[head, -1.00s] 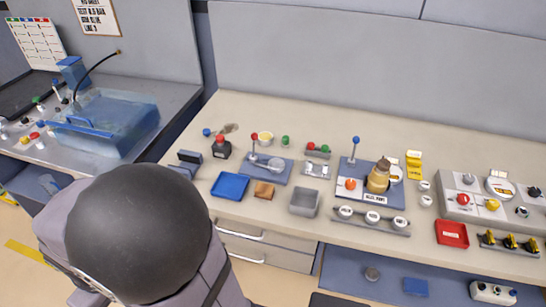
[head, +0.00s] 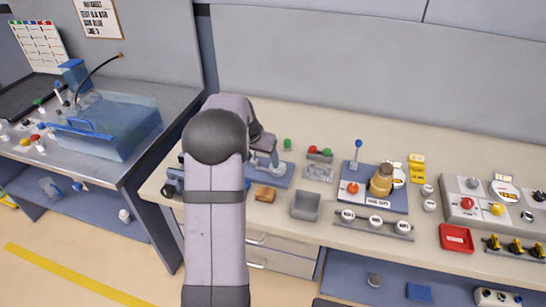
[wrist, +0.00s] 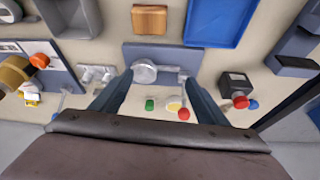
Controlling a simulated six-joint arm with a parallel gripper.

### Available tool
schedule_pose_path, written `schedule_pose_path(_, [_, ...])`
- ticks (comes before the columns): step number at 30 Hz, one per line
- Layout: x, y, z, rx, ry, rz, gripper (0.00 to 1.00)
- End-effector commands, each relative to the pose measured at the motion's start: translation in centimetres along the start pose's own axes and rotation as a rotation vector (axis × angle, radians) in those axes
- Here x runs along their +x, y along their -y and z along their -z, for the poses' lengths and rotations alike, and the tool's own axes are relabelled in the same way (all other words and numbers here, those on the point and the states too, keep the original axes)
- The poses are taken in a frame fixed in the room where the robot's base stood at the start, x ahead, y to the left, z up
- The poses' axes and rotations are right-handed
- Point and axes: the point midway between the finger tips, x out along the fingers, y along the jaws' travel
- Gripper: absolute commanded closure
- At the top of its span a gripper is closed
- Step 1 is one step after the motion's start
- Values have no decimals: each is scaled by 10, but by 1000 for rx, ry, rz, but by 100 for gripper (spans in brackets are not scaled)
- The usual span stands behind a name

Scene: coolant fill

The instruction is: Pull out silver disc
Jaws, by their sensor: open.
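The silver disc (wrist: 144,72) lies on a blue plate (wrist: 135,53) in the wrist view, with a short grey bar running from it to the right. My gripper (wrist: 159,80) is open and empty, its two dark blue fingers pointing down toward the plate. The disc appears between the fingertips, close to the left one; I cannot tell how far above it they are. In the head view, my arm hides most of the plate (head: 283,180), and I cannot make out the disc clearly.
Around the plate are a wooden block (wrist: 150,19), a blue tray (wrist: 218,20), a black box with a red button (wrist: 237,88), a red ball (wrist: 184,114) and a green piece (wrist: 150,105). A grey bin (head: 305,205) stands to the right in the head view.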

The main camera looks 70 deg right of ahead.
Motion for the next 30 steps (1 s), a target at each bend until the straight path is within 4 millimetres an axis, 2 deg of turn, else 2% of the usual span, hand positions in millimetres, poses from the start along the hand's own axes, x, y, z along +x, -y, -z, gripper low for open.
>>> schedule_pose_path(1, [5,-12,8,30,-7,-10,32])
schedule_pose_path(3, [9,-23,16,58,-14,-19,32])
schedule_pose_path(6, [12,-31,22,78,-20,-25,32])
schedule_pose_path(16, [21,-33,23,81,-19,-27,32])
schedule_pose_path(30, [72,-34,24,80,-19,-26,32])
